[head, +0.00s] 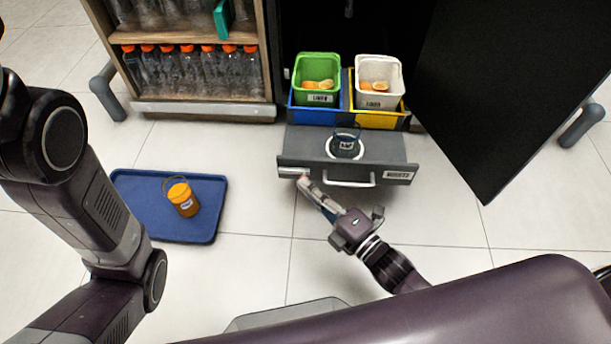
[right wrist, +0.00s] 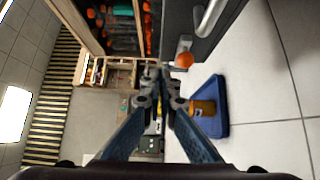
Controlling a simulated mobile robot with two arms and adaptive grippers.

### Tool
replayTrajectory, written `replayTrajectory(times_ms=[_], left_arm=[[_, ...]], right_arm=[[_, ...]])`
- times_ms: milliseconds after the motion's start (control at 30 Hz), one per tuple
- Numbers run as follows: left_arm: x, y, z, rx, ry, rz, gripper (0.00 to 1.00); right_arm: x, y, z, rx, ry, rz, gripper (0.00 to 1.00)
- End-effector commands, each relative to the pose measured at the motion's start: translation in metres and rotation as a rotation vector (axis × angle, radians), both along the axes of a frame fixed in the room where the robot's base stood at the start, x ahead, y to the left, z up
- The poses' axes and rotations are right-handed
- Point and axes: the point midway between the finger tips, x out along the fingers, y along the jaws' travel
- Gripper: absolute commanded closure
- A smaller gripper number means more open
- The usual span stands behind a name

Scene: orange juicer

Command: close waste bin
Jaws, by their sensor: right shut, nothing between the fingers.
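The waste bin is a grey drawer (head: 300,150) with a label on its front, pulled out of the dark cabinet.
Behind the drawer stand a green bin (head: 317,72) and a white bin (head: 379,72) with orange pieces. A black door (head: 510,90) stands open at right. A blue tray (head: 140,190) with an orange jar (head: 182,199) lies on the floor. A bottle shelf (head: 190,37) is at left.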

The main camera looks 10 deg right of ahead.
Motion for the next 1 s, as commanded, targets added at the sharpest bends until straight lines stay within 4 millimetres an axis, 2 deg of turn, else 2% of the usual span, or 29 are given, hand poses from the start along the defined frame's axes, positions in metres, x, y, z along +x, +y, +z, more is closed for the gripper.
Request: replayTrajectory(times_ms=[67,200,333,1000], left_arm=[[-0.010,0.000,-0.008,0.001,-0.025,0.001,0.34],[-0.006,0.000,-0.023,0.001,-0.015,0.001,0.34],[-0.006,0.000,-0.029,0.001,-0.015,0.001,0.34],[-0.007,-0.001,-0.026,0.001,-0.016,0.001,0.34]], right_arm=[[0.015,0.009,-0.004,0.001,-0.005,0.002,1.00],[0.034,0.000,-0.004,-0.003,-0.004,0.002,1.00],[0.044,-0.003,-0.002,-0.001,-0.002,0.002,1.00],[0.053,-0.006,0.001,-0.001,0.000,0.000,1.00]])
